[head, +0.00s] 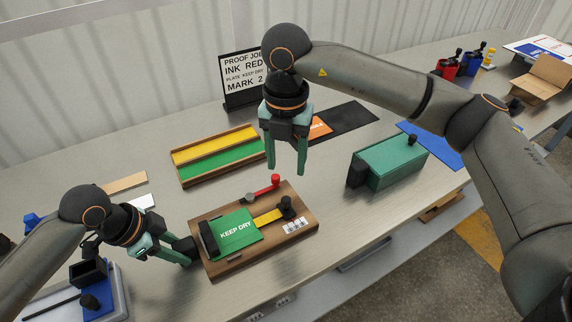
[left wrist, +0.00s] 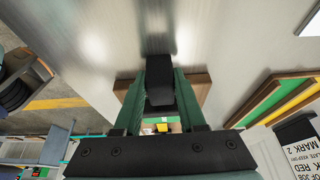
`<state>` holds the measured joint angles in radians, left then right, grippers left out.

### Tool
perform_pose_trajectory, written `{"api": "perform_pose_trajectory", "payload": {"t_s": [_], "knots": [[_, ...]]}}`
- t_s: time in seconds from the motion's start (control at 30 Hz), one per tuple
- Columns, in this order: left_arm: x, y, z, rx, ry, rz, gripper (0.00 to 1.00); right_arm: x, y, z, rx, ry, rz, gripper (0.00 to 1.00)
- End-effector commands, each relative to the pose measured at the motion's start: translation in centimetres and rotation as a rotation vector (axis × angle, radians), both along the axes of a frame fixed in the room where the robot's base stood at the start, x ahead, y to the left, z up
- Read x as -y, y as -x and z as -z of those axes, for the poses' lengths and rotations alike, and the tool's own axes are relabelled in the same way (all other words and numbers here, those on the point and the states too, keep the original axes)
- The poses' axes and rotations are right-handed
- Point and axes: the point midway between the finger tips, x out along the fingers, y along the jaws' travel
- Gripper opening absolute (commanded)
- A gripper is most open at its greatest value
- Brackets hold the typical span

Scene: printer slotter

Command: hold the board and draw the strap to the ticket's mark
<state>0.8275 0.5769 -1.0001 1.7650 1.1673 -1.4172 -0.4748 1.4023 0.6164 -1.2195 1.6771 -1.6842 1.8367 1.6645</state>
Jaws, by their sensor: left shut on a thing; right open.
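The wooden board (head: 217,265) lies on the metal table in the head view. It carries a green KEEP DRY plate (head: 237,232), a yellow strap (head: 266,217) with a black end piece (head: 287,206), a red-knobbed lever (head: 262,189) and a white mark strip (head: 295,226). The strip's numbers are too small to read. My left gripper (head: 188,255) is shut on the black handle (head: 184,246) at the board's left end; the handle shows between its fingers in the left wrist view (left wrist: 158,82). My right gripper (head: 286,168) is open and empty above the board's far side. The ticket (head: 242,76) reads INK RED, MARK 2.
A tray (head: 180,178) with yellow and green strips lies behind the board. A black mat with an orange card (head: 319,128) lies behind my right gripper. Bare table surrounds the board's right side.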

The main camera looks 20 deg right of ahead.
Motion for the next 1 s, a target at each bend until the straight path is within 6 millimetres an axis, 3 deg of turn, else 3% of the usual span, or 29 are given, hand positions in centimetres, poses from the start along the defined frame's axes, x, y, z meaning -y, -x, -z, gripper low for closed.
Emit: {"api": "perform_pose_trajectory", "payload": {"t_s": [0.23, 0.27, 0.53, 0.83, 1.0], "knots": [[0.0, 0.0, 0.0, 0.001, 0.001, 0.001, 0.0, 0.0, 0.0, 0.0, 0.001, -0.001, 0.0, 0.56], [0.0, 0.0, 0.0, 0.001, 0.001, 0.001, 0.42, 0.0, 0.0, 0.0, 0.001, -0.001, 0.0, 0.56], [0.0, 0.0, 0.0, 0.0, 0.001, 0.0, 0.72, 0.0, 0.0, 0.0, 0.001, 0.0, 0.0, 0.56], [0.0, 0.0, -0.2, 0.0, 0.001, 0.0, 0.75, 0.0, 0.0, 0.0, 0.001, 0.0, 0.0, 0.56], [-0.8, 0.0, -1.9, 0.003, 0.001, -0.001, 0.75, 0.0, 0.0, 0.0, 0.001, 0.0, 0.0, 0.56]]}}
